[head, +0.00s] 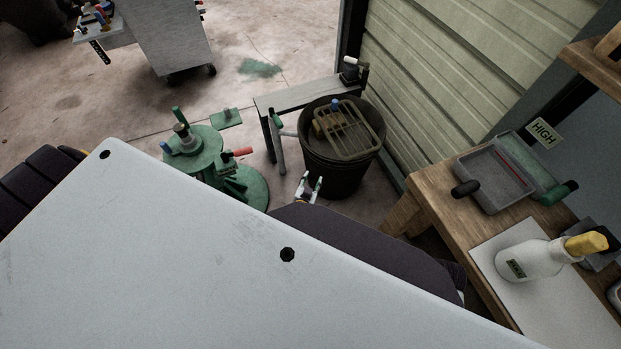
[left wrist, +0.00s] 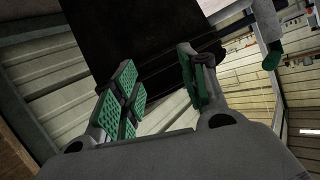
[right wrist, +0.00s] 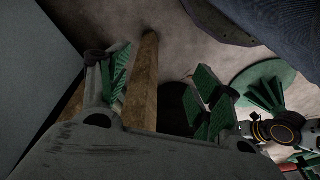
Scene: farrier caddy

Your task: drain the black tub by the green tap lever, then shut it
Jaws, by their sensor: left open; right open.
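The black tub (head: 335,178) stands on the floor beside the corrugated wall, with a grate and a yellowish object at its top. The green tap lever (head: 277,118) shows at the tub's left side, by a pale pipe. My left gripper (head: 309,185) is open and empty, low at the tub's near left side. In the left wrist view the dark tub wall (left wrist: 125,35) lies beyond the open fingers, and the green-ended lever (left wrist: 271,56) is at upper right, apart from them. My right gripper (right wrist: 160,85) is open and empty in the right wrist view; the head view hides it.
A green stand (head: 195,155) with a round base is left of the tub. A grey bench (head: 300,96) runs behind the tub. A wooden table (head: 440,205) with a tray (head: 495,178) and white bottle (head: 528,260) is at right. A wooden leg (right wrist: 143,85) is close to my right gripper.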

